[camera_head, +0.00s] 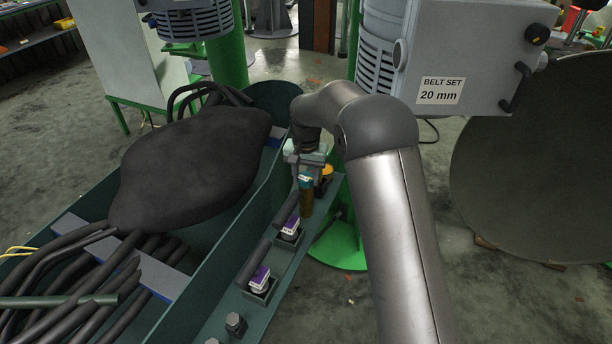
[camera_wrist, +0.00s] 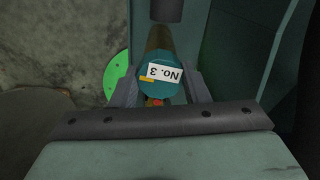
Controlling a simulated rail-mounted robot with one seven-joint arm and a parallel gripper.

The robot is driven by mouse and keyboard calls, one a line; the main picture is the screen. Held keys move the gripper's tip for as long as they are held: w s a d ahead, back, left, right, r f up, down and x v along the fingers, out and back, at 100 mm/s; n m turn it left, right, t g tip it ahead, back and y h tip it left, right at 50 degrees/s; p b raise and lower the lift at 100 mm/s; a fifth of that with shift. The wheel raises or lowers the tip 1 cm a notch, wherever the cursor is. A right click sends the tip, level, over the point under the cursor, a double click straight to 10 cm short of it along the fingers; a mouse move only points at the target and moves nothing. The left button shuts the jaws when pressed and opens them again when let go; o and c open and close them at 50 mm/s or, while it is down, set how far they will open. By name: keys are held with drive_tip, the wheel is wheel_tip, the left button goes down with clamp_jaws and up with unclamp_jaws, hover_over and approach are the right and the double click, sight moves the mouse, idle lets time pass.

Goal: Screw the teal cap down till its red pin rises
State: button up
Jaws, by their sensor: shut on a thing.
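The teal cap (camera_wrist: 177,88) is between the two fingers of my gripper (camera_wrist: 162,80) in the wrist view. It bears a white "No. 3" label, upside down in the picture, and a small yellow mark. A small red spot, seemingly the red pin (camera_wrist: 155,102), shows at its near edge; how far it stands out I cannot tell. My gripper (camera_head: 305,174) is shut on the teal cap (camera_head: 305,182) in the head view, above an olive-brown cylinder (camera_head: 307,204).
A green ledge (camera_head: 213,301) carries two purple-and-white topped units (camera_head: 290,226) (camera_head: 261,279) and a bolt (camera_head: 236,324). A trough with a dark bulky bag (camera_head: 190,165) and black hoses (camera_head: 95,290) lies left. A grey "BELT SET 20 mm" housing (camera_head: 465,50) stands behind my arm.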

sight(306, 176)
idle(0.3)
drive_tip(key=o, duration=1)
drive_tip(key=shift+c, duration=0.2)
drive_tip(key=shift+r, duration=0.1)
wheel_tip(306, 176, up, 17)
drive_tip(key=shift+r+b, duration=0.15)
drive_tip(key=shift+b, duration=0.25)
